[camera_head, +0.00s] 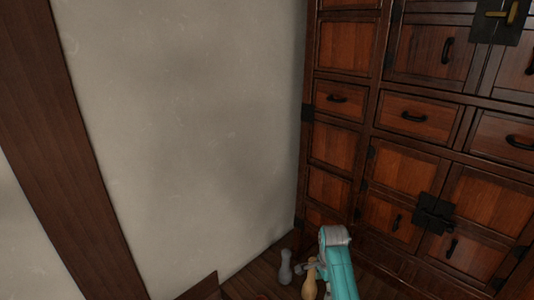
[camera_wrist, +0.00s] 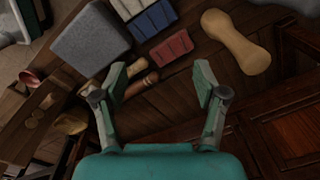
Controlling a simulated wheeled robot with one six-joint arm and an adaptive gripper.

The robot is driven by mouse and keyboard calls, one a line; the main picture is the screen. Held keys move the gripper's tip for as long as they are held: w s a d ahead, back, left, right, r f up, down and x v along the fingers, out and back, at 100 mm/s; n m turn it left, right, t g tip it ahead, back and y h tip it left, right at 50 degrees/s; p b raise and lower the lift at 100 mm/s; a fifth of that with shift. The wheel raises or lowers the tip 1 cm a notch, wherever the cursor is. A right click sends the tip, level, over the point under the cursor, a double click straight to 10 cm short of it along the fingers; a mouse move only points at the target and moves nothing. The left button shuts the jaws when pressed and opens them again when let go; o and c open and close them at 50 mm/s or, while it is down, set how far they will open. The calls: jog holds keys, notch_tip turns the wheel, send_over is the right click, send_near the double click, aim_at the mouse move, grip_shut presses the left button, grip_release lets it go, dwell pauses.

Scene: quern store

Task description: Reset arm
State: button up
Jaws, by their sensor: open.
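My gripper (camera_wrist: 160,83) shows in the wrist view with its two teal fingers spread wide apart. It is open, with nothing held between the fingers. Beyond it is a brown wooden surface, and brown rod-like pieces (camera_wrist: 140,86) appear beside the left finger. In the head view, a teal part of my arm (camera_head: 340,270) rises at the bottom, right of centre. My fingers cannot be made out there.
The wrist view shows a grey block (camera_wrist: 91,42), a red block (camera_wrist: 171,48), a blue block (camera_wrist: 154,20) and a pale waisted wooden piece (camera_wrist: 236,40). In the head view, a wooden cabinet (camera_head: 330,146) stands right, against a bare plaster wall (camera_head: 190,130).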

jog(key=s+f+n+t, duration=0.5)
jog(key=s+f, duration=1.2)
jog(key=s, duration=0.3)
jog(key=s+n+t, duration=0.2)
jog(key=s+n, duration=0.1)
jog(key=s, duration=0.6)
jog(key=s+r+n+t, duration=0.4)
jog(key=s+r, duration=0.7)
jog(key=s, duration=0.6)
jog(key=s+r+n+t, duration=0.1)
jog(key=s+r, duration=0.4)
jog(key=r, duration=0.5)
jog(key=s+r+n+t, duration=0.2)
jog(key=s+r, duration=0.2)
jog(key=r, duration=0.5)
jog(key=shift+s+a+r+t, duration=0.15)
jog(key=shift+s+r+t, duration=0.15)
jog(key=shift+s+r, duration=0.1)
